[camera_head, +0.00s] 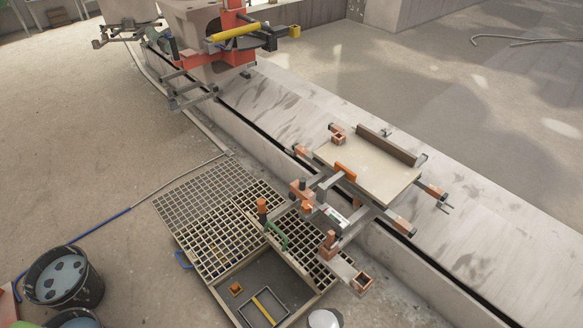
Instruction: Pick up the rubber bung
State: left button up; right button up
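I cannot make out a rubber bung for certain. A small orange-brown piece (236,289) lies in the open section of the floor pit, near its left side; it is too small to tell what it is. An upright orange-topped piece (262,206) stands on the floor grating (205,195), beside a green handle-like part (277,237). Neither of my grippers shows in the head view.
A dark frame with a yellow bar (264,310) lies in the open pit. Black buckets (62,278) stand at lower left. A wheeled frame with a pale board (368,170) stands on the concrete track. A red-and-yellow clamp assembly (240,36) is at the back. Floor on the left is largely clear.

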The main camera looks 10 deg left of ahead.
aim_at(235, 289)
jog(key=u, duration=1.05)
